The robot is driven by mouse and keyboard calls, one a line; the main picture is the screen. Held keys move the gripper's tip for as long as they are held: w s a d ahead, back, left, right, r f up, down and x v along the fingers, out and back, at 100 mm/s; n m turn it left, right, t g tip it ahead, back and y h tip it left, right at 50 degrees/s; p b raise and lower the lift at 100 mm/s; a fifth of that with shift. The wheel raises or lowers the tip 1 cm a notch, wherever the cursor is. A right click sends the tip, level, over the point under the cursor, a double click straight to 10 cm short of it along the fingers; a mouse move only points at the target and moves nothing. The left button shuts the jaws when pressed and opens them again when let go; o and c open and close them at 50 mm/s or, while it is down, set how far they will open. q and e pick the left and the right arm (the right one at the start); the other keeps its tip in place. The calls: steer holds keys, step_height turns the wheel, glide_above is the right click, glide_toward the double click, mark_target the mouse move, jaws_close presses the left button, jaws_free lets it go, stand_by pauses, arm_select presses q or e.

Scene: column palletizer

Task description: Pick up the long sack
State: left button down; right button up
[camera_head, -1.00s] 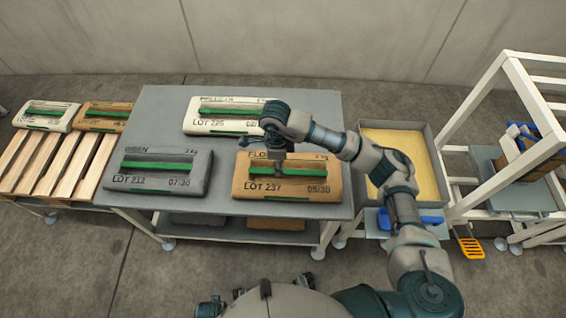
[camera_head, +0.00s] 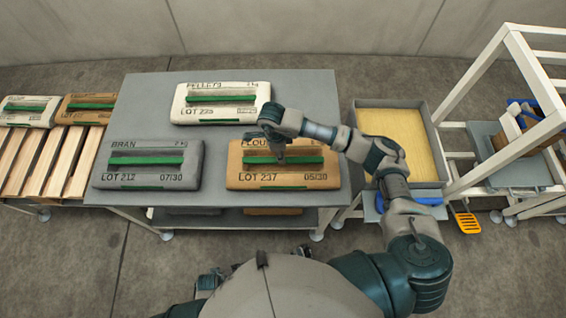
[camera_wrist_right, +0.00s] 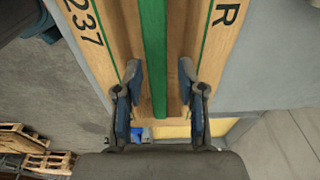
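Three sacks with green handle strips lie flat on the grey table (camera_head: 222,206): a brown FLOUR sack (camera_head: 245,172) at right, a grey BRAN sack (camera_head: 112,170) at left and a white PELLETS sack (camera_head: 181,108) behind. They look similar in length. My right gripper (camera_head: 279,157) is over the brown sack, at its green strip. In the right wrist view the open fingers (camera_wrist_right: 160,72) stand on either side of the brown sack's strip (camera_wrist_right: 153,40), with gaps showing. Dark parts (camera_head: 211,279) at the bottom edge may be my left gripper; its fingers are unclear.
A wooden pallet (camera_head: 50,160) with two more sacks stands at left. A grey-rimmed bin (camera_head: 437,135) with yellow contents stands right of the table, then a white frame (camera_head: 470,90). Another brown sack (camera_head: 272,211) lies on the lower shelf.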

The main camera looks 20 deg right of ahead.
steer(key=f, duration=0.5)
steer(key=shift+s+d+f, duration=0.1)
steer(key=shift+s+d, duration=0.05)
steer(key=shift+s, duration=0.1)
jaws_close()
steer(key=shift+w+d, duration=0.1)
